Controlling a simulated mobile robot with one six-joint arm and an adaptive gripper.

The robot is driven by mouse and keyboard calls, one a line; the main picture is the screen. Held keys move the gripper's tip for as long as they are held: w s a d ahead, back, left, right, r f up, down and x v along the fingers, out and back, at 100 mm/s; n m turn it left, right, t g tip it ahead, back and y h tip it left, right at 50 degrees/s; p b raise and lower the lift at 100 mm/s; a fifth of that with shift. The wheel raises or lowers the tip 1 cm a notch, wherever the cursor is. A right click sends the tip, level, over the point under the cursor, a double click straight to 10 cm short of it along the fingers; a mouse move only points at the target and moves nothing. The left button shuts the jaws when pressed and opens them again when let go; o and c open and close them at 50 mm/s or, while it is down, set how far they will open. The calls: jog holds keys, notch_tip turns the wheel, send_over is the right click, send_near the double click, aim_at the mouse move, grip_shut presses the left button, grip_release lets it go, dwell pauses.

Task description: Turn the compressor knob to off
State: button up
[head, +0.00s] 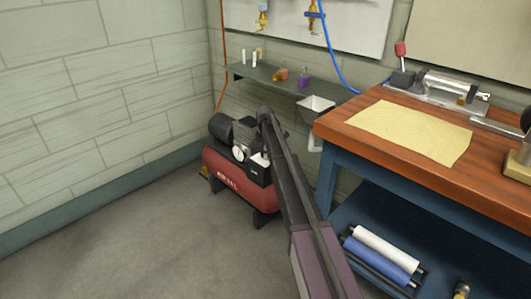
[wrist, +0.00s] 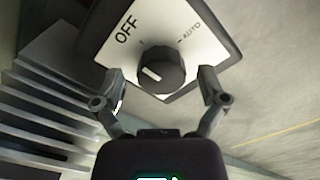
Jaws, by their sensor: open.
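The compressor (head: 222,170) stands on the floor by the wall in the head view, with a red tank and a dark motor on top. In the wrist view its black round knob (wrist: 166,69) sits on a white plate (wrist: 158,22) marked OFF at upper left and AUTO at upper right. A short white mark on the knob slants toward the upper left. My gripper (wrist: 161,80) is open, with one finger on each side of the knob and a visible gap on both sides. In the head view my arm covers part of the compressor, and the fingers cannot be made out.
A workbench (head: 405,167) with a yellow cloth (head: 412,132) stands to the right of the compressor. A grey shelf (head: 285,82) and a small white basin (head: 316,106) are on the wall behind. Grey fins (wrist: 50,105) lie left of the knob plate. Floor in front is clear.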

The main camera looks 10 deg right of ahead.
jog(key=shift+m, duration=0.3)
jog(key=m, duration=0.8)
jog(key=shift+m, duration=0.3)
jog(key=m, duration=0.9)
notch_tip(320, 180, up, 14)
jog(key=p, duration=1.4)
jog(key=s+f+b, duration=0.3)
jog(key=s, duration=1.2)
jog(key=s+f+n+b, duration=0.1)
jog(key=s+f+b, duration=0.3)
jog(key=s, duration=1)
jog(key=shift+s+f, duration=0.2)
jog(key=shift+s, duration=0.15)
